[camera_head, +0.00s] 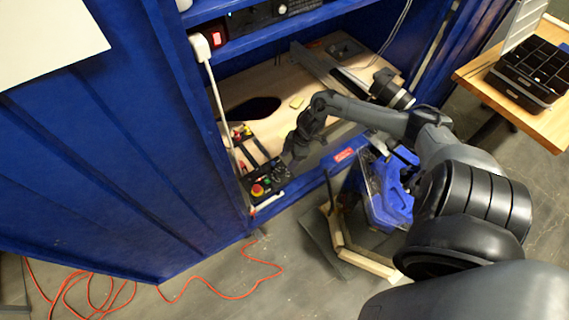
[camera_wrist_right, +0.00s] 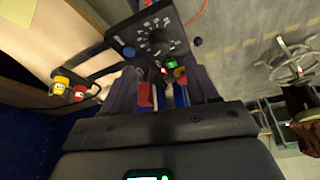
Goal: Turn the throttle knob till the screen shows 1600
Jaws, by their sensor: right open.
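The black control box (camera_head: 266,181) sits at the front left edge of the wooden bench. In the right wrist view its panel (camera_wrist_right: 138,22) shows a black throttle knob (camera_wrist_right: 157,42) ringed by white marks, a blue button (camera_wrist_right: 128,52), a green button (camera_wrist_right: 172,63) and a red-yellow stop button (camera_wrist_right: 180,74). My right gripper (camera_head: 286,160) is beside the box; in the wrist view its spread fingers (camera_wrist_right: 164,84) point at the panel, apart from the knob. Nothing is held. My left gripper is not in view. No screen reading is legible.
A blue cabinet wall (camera_head: 110,150) stands left of the box. Small red and yellow parts (camera_head: 241,132) lie behind it. A dark opening (camera_head: 252,108) is in the bench. A blue container (camera_head: 388,200) stands below the bench. An orange cable (camera_head: 225,296) lies on the floor.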

